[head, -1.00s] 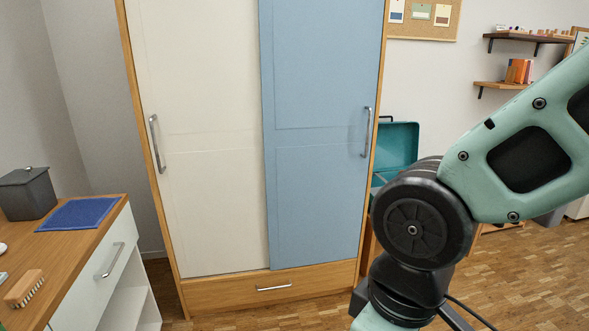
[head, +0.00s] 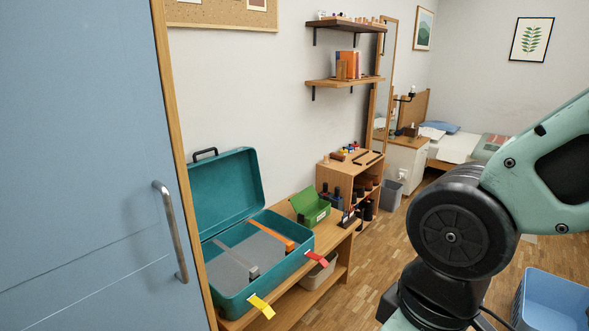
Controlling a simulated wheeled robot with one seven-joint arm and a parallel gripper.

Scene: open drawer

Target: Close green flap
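A small green box (head: 316,220) stands on the low wooden bench, to the right of a larger teal case. Its green flap (head: 305,201) looks raised at the back, so the box seems open. A white label shows on its front. My gripper is outside the view; only my arm's teal link and black joint show at the right. Nothing of mine is near the green box.
The teal case (head: 209,291) has its lid (head: 224,190) up, with yellow and red tags at its front. A blue wardrobe door (head: 85,180) fills the left. A blue bin (head: 552,303) stands at lower right. The wooden floor (head: 372,262) between is clear.

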